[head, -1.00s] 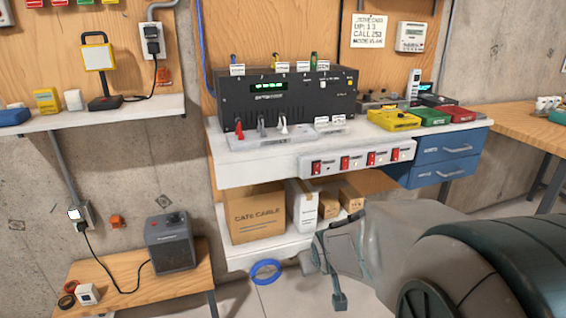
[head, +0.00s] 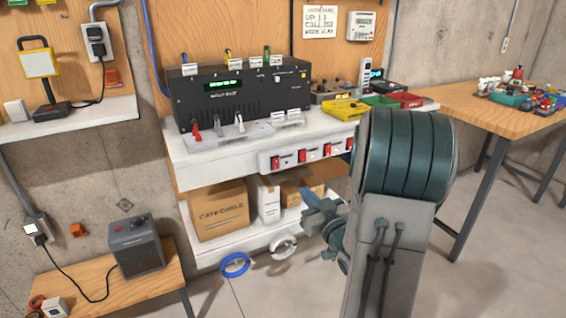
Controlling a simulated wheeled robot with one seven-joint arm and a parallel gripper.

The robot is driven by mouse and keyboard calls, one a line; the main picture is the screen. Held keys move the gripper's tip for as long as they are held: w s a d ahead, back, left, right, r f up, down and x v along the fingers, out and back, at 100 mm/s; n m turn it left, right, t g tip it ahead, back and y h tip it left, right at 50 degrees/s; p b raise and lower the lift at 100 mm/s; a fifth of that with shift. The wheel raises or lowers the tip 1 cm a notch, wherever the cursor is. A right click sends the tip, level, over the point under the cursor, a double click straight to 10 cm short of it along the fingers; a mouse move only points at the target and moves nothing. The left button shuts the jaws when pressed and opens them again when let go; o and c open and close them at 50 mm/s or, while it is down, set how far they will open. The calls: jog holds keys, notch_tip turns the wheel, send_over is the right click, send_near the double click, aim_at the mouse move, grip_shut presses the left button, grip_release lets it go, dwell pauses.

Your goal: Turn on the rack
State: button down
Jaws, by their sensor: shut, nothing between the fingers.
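The rack appears to be the black unit (head: 240,98) with a lit green display (head: 222,84), on the white bench at the back centre. A plate with upright levers (head: 229,135), one of them red, lies in front of it. A white strip of several red rocker switches (head: 312,153) runs along the bench front. Switch positions are too small to read, and my arm is close to the strip's right end. My gripper (head: 312,202) is shut and empty, below the strip and near the lower shelf. It is small and partly hidden by my arm.
A cardboard box (head: 219,211) and smaller cartons fill the lower shelf. A blue coil (head: 235,265) and a white coil (head: 283,246) hang at its front. A grey heater (head: 136,246) stands on a low wooden table at left. A wooden table (head: 470,104) stands right; floor between is clear.

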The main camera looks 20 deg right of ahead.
aim_at(276, 164)
jog(key=shift+r, duration=0.1)
dwell(0.3)
jog(key=w, duration=0.4)
jog(key=w+r, duration=0.1)
jog(key=w, duration=0.4)
jog(key=w+r+p, duration=0.1)
jog(key=w, duration=0.3)
jog(key=shift+w+a, duration=0.25)
jog(key=shift+w, duration=0.15)
jog(key=shift+d, duration=0.1)
